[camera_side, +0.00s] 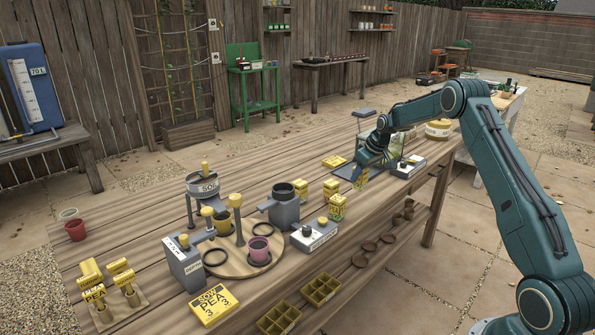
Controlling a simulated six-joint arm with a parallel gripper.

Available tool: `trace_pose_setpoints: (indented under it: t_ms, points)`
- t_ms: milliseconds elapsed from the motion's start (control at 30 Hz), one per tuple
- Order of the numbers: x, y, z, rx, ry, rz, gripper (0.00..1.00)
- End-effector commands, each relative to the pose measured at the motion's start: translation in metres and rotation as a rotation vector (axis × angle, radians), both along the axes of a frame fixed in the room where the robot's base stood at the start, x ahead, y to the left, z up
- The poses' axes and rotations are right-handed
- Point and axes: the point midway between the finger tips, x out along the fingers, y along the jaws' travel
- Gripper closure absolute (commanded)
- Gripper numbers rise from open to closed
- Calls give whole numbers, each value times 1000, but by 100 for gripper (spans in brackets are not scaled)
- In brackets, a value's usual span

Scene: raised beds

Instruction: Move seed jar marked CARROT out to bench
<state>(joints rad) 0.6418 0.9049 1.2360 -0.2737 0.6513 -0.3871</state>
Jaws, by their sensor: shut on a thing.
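My gripper (364,167) points down over the far right part of the long wooden bench (270,170). It is shut on a small yellow seed jar (361,181), partly hidden by the fingers. The lettering on this jar is too small to read. I cannot tell whether its base touches the surface below. Other yellow jars stand to its left: one jar (330,189), another jar (301,189) and a nearer jar (337,208). Their marks are not readable.
A grey pot device (284,205) and a switch box (313,235) stand nearer. A yellow PEA packet (214,303) lies in front.

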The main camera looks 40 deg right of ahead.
Motion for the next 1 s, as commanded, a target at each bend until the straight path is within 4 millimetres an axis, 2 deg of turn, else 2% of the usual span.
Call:
trace_pose_setpoints:
  t_ms: [33, 200, 533, 833, 1000]
  points:
    - [0, 1, -9, 1, 3, -1, 88]
    - [0, 0, -25, 1, 1, -1, 88]
    - [0, 0, -32, 0, 0, 0, 88]
    - [0, 0, -64, 1, 2, 0, 88]
    - [0, 0, -70, 0, -1, 0, 88]
